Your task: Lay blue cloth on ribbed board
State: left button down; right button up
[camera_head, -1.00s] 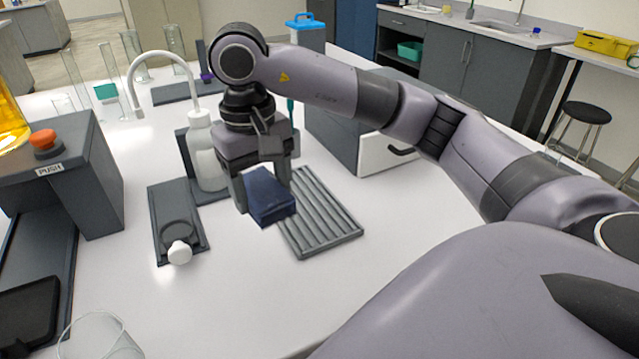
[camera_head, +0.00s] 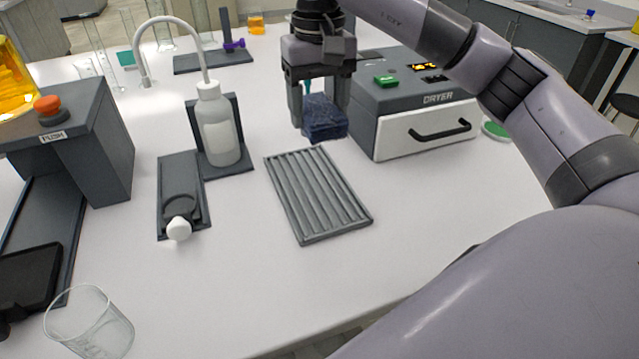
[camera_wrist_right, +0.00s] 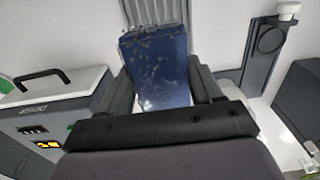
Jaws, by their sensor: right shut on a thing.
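The blue cloth (camera_head: 325,120), a dark blue folded piece, hangs between the fingers of my right gripper (camera_head: 322,110). In the right wrist view the cloth (camera_wrist_right: 158,68) sits between the two dark fingers (camera_wrist_right: 165,90). The grey ribbed board (camera_head: 318,195) lies flat on the white table, in front of the gripper. The gripper and cloth are above the table near the board's far end, beside the dryer. In the wrist view part of the ribbed board (camera_wrist_right: 150,12) shows beyond the cloth. My left gripper is not in view.
A dryer (camera_head: 420,115) with a white drawer front stands right of the board. A white wash bottle (camera_head: 217,125) and a dark plate with a white knob (camera_head: 179,228) are to the left. A glass beaker (camera_head: 88,322) stands at the front left. The table in front of the board is clear.

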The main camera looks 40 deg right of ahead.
aim_at(319, 109)
notch_tip(319, 109, down, 11)
jog(key=shift+r+b, duration=0.15)
jog(key=shift+b, duration=0.7)
jog(key=shift+f, duration=2.35)
jog(key=shift+f, duration=0.2)
jog(key=o, duration=0.9)
jog(key=shift+r, duration=0.1)
jog(key=shift+r, duration=0.3)
notch_tip(319, 109, up, 12)
jog(key=shift+f+p, duration=0.15)
jog(key=shift+p, duration=0.3)
